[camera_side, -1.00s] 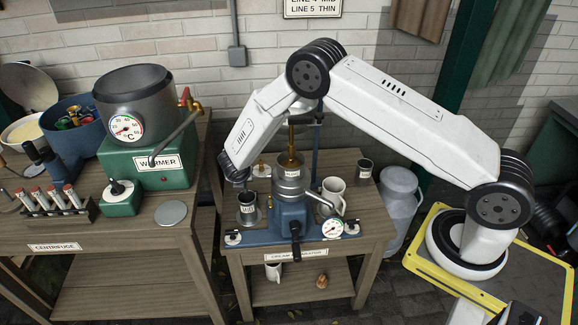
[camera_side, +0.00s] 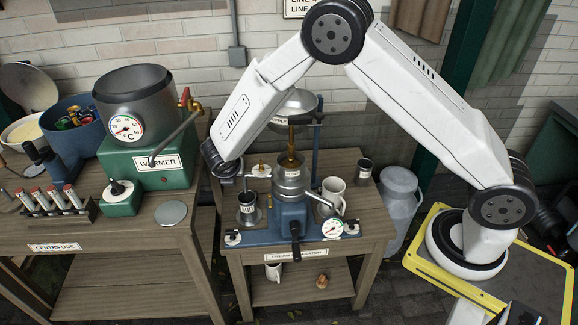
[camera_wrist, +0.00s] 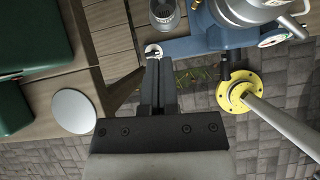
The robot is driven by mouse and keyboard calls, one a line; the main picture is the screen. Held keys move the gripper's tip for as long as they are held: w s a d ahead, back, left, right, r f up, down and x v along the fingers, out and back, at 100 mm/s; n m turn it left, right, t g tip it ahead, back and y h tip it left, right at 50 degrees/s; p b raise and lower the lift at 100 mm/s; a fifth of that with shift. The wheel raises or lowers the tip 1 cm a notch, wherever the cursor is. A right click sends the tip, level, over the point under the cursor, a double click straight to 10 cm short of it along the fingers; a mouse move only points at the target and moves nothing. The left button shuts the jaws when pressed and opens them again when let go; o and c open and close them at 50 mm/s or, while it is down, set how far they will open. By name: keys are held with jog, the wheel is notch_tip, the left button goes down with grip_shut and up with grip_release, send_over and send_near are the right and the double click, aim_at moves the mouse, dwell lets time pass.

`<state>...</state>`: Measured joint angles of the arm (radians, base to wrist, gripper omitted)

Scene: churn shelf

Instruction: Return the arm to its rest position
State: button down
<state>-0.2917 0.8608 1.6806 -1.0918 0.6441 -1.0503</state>
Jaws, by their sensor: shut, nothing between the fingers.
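My gripper (camera_wrist: 159,88) shows in the wrist view with its two dark fingers together and nothing between them. It points down over the gap between the two tables, in front of the blue separator base. In the side view my wrist is up at the left of the cream separator (camera_side: 291,187), and the fingers are hard to make out there. The separator's blue base also shows in the wrist view (camera_wrist: 205,38).
The green warmer (camera_side: 150,160) and a grey disc (camera_side: 171,213) are on the left table. A milk can (camera_side: 398,205) is on the floor. A yellow flange (camera_wrist: 239,92) with a rod shows in the wrist view.

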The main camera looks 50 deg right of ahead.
jog(key=shift+s+r, duration=0.1)
jog(key=s+d+r+m+y, duration=0.1)
jog(key=s+d+r+m, duration=0.1)
jog(key=s+m, duration=0.6)
jog(key=s+d+r+m+g+y, duration=0.1)
jog(key=s+r+m, duration=0.3)
jog(key=s+m, duration=0.4)
jog(key=s+d+r+m+y, duration=0.2)
jog(key=s+r+m+y, duration=0.1)
jog(key=s+m, duration=0.4)
jog(key=m, duration=0.2)
jog(key=shift+s+d+r+m+g, duration=0.4)
